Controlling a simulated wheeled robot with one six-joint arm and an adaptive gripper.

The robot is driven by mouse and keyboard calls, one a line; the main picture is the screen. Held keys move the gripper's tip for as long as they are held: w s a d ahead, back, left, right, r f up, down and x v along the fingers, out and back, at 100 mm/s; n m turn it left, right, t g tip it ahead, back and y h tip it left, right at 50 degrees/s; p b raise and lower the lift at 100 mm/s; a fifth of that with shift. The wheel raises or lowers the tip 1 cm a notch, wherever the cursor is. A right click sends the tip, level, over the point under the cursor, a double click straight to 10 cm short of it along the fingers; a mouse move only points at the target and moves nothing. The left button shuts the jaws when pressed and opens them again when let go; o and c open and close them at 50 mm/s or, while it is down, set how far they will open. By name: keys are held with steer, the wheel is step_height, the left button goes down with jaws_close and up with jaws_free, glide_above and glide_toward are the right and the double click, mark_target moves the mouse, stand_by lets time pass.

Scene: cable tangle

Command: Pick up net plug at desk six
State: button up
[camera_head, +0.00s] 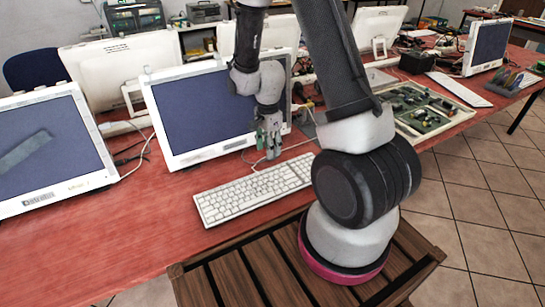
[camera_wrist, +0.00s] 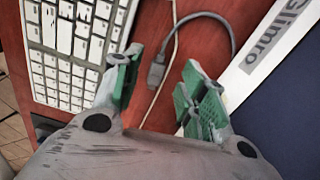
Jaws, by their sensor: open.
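My gripper (camera_head: 269,148) hangs over the red desk, between the keyboard and the middle monitor, pointing down. In the wrist view my gripper (camera_wrist: 162,85) is open, with its green fingers spread apart and nothing held. A dark grey plug (camera_wrist: 156,72) on a grey cable lies on the red desk, in the gap between the two fingers as seen from the wrist. It appears to be the net plug, and I see no contact with either finger. Its cable curves up and right towards the monitor's white frame. In the head view I cannot make out the plug near the gripper.
A white keyboard (camera_head: 254,190) lies in front of the gripper. A monitor (camera_head: 205,115) stands close behind it. A thin pale cable (camera_wrist: 174,45) runs beside the plug. A tray of circuit boards (camera_head: 425,104) lies to the right. Red desk surface (camera_head: 150,220) is clear at the left.

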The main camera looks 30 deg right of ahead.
steer(key=shift+f, duration=1.55)
steer(key=c, duration=0.8)
